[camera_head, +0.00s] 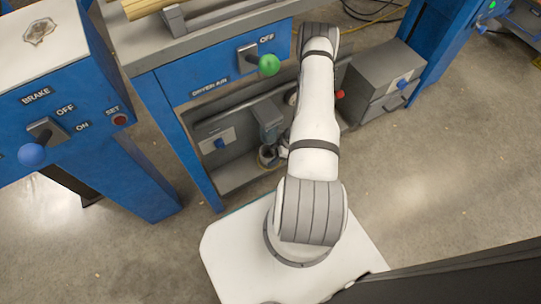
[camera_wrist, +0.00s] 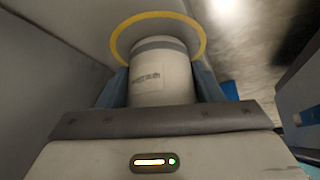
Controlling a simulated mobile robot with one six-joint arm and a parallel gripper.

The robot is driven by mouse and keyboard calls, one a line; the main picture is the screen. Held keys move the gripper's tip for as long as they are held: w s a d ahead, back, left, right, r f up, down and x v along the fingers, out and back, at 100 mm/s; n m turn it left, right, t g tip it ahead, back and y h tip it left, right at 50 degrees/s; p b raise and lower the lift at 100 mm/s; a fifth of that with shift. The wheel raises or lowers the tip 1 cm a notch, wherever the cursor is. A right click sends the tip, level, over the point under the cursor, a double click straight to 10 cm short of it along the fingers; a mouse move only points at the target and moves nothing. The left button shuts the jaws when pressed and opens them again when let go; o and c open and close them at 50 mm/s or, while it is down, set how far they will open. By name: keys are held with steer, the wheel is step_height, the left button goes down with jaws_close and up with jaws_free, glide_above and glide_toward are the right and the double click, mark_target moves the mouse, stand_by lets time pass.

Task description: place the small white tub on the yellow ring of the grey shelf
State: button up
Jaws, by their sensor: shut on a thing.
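The small white tub (camera_wrist: 160,78) has a grey band near its far end and small dark print on its side. In the wrist view my gripper (camera_wrist: 162,88) is shut on it, with a blue-grey finger on each side. The yellow ring (camera_wrist: 119,38) of the grey shelf (camera_wrist: 85,18) shows beyond the tub and frames its far end. Whether the tub touches the shelf I cannot tell. In the head view my arm reaches to the grey shelf (camera_head: 238,178) low under the blue machine, and hides most of the gripper, the tub and the ring.
A grey box (camera_head: 378,82) with a blue knob is to the right. A blue machine leg (camera_head: 185,135) stands at the shelf's left. The blue brake stand (camera_head: 75,110) is farther left. Open concrete floor lies at right.

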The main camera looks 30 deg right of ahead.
steer(key=shift+f, duration=0.2)
steer(key=o, duration=1)
steer(key=shift+r, duration=0.1)
steer(key=shift+r, duration=0.25)
steer(key=shift+p+v, duration=1.65)
steer(key=shift+v, duration=2.05)
